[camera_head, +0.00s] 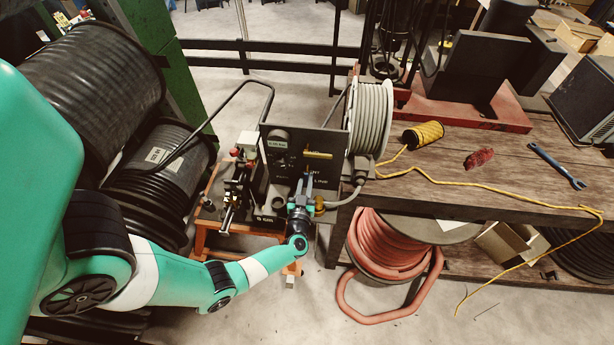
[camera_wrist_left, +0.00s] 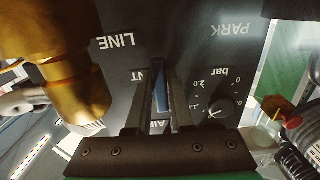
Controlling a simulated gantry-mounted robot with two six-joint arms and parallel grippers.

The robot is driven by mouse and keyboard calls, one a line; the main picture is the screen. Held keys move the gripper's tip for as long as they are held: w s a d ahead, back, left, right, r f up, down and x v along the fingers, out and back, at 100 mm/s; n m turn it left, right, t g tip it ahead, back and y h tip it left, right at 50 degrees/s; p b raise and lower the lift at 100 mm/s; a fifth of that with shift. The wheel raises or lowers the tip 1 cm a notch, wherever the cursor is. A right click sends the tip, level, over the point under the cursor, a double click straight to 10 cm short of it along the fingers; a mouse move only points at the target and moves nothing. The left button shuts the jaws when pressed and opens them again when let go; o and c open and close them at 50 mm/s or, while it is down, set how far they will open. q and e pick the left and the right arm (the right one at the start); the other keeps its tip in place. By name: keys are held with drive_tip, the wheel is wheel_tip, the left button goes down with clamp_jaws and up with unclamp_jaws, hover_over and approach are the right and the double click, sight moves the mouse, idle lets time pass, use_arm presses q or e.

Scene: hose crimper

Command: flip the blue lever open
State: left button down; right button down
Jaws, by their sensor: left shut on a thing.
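The blue lever (camera_wrist_left: 161,96) shows as a narrow blue strip between the two dark fingers of my left gripper (camera_wrist_left: 159,82) in the wrist view. The fingers are shut on it, close in front of the dark labelled panel (camera_wrist_left: 185,50), and hide part of it. The lever is too small there to tell apart from the fingers. My right gripper is not in view.
A brass fitting (camera_wrist_left: 65,75) and a black knob (camera_wrist_left: 222,108) are close to the fingers. A pale hose reel (camera_head: 371,115) stands right of the panel. A wooden bench (camera_head: 465,200) with a yellow cord spool (camera_head: 423,134) is further right. Black hose reels (camera_head: 155,160) stand left.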

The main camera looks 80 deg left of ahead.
use_arm(q)
drive_tip(key=c, duration=0.8)
unclamp_jaws()
drive_tip(key=p+v, duration=0.2)
drive_tip(key=v, duration=0.9)
drive_tip(key=shift+d, duration=0.3)
drive_tip(key=shift+s, duration=0.15)
